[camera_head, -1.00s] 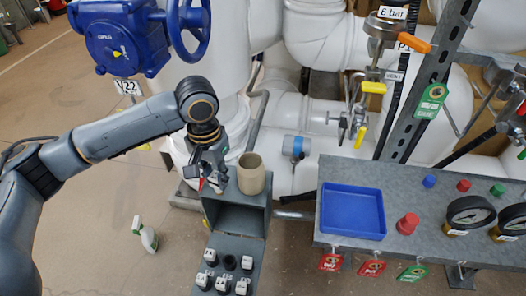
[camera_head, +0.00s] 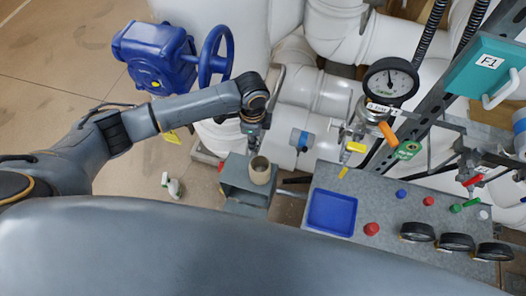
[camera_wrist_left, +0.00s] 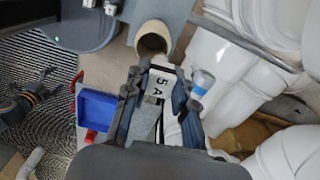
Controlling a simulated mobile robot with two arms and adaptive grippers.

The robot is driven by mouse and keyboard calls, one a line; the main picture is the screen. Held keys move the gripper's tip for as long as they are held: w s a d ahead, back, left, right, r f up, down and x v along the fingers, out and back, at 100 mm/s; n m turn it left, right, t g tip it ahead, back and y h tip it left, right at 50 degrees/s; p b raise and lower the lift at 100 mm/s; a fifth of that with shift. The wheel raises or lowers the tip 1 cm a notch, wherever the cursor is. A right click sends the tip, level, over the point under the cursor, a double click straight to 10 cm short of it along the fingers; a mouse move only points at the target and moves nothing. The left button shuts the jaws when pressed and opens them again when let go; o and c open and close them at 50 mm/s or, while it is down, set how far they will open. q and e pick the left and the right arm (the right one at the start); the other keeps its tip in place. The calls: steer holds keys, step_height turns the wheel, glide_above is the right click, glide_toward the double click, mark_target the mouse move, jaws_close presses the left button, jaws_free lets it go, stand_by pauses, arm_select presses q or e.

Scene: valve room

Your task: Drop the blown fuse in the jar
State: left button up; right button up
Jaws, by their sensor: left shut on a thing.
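The jar (camera_head: 260,172) is a beige, open-topped cylinder standing on top of a grey box. It also shows in the left wrist view (camera_wrist_left: 153,36), with its mouth visible just beyond the fingertips. My left gripper (camera_head: 252,148) is at the jar's far side, close above its rim in the head view. In the left wrist view my left gripper (camera_wrist_left: 158,92) is shut on a white fuse (camera_wrist_left: 159,82) marked "5 A". The fuse is outside the jar's mouth. Whether it touches the rim is unclear.
The grey box (camera_head: 240,190) stands beside a bench (camera_head: 385,215) with a blue tray (camera_head: 332,212), a red knob (camera_head: 371,229) and gauges. White pipes (camera_head: 310,92) stand behind the jar. A blue valve gearbox (camera_head: 155,55) is left of them. A spray bottle (camera_head: 172,186) stands on the floor.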

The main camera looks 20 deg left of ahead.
arm_select(q)
steer(key=shift+d+r+m+p, duration=0.1)
steer(key=shift+r+m+p, duration=0.15)
steer(key=shift+m+p, duration=0.15)
steer(key=shift+f, duration=0.2)
step_height(320, 180, down, 6)
steer(key=b, duration=0.6)
steer(key=shift+r+b, duration=0.15)
steer(key=shift+b, duration=0.15)
arm_select(e)
steer(key=f, duration=0.5)
steer(key=shift+s+d, duration=0.1)
steer(key=shift+s, duration=0.1)
arm_select(q)
steer(key=shift+r, duration=0.1)
steer(key=o, duration=1.1)
step_height(320, 180, up, 12)
